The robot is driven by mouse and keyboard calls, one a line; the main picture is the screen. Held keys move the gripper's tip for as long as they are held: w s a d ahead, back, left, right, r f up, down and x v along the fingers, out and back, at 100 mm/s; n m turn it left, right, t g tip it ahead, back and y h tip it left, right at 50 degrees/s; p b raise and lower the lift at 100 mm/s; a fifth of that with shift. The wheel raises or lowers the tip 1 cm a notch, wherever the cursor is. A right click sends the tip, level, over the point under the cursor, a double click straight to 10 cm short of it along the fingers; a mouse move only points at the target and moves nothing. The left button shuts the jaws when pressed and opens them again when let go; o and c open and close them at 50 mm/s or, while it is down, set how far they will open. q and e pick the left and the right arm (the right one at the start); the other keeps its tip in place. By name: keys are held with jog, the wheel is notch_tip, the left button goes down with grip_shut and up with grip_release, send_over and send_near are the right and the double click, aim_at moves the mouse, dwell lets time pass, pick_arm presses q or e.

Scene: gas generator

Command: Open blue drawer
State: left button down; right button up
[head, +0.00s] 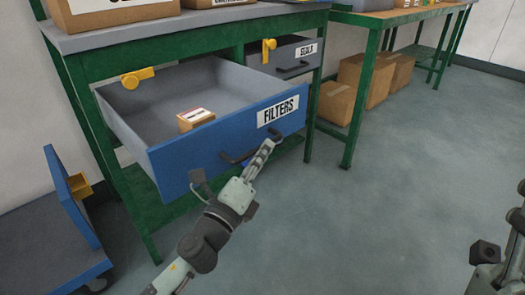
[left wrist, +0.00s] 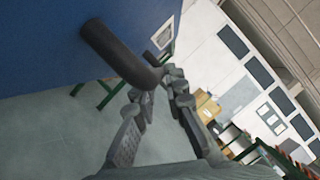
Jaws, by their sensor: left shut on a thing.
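The blue drawer (head: 230,137), labelled FILTERS, is pulled far out of the green workbench in the head view. A small brown box (head: 195,119) lies inside it. The drawer's dark handle (head: 236,158) is on its front. My left gripper (head: 268,146) is at the right end of the handle, shut on it. In the left wrist view the dark handle (left wrist: 122,55) reaches from the blue drawer front (left wrist: 45,50) to the fingers (left wrist: 158,85). Part of my right arm (head: 505,255) shows at the right edge; its fingers are not clearly visible.
A grey drawer (head: 285,55) labelled SEALS sits closed to the right. Yellow latches (head: 137,77) hang under the benchtop. A blue cart (head: 70,210) stands at the lower left. Cardboard boxes (head: 367,80) lie under the farther bench. The floor to the right is clear.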

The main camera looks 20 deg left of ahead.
aim_at(243, 144)
pick_arm(q)
jog(key=shift+r, duration=0.5)
jog(key=a, duration=0.1)
jog(key=w+a, duration=0.1)
jog(key=a, duration=0.1)
jog(key=w+a, duration=0.1)
jog(key=a, duration=0.1)
jog(key=shift+w+a+r, duration=0.1)
jog(key=c, duration=1.6)
grip_release()
jog(key=shift+o, duration=0.2)
jog(key=shift+s+f, duration=0.4)
jog(key=shift+s, duration=0.15)
jog(key=v, duration=1.1)
jog(key=shift+r, duration=0.15)
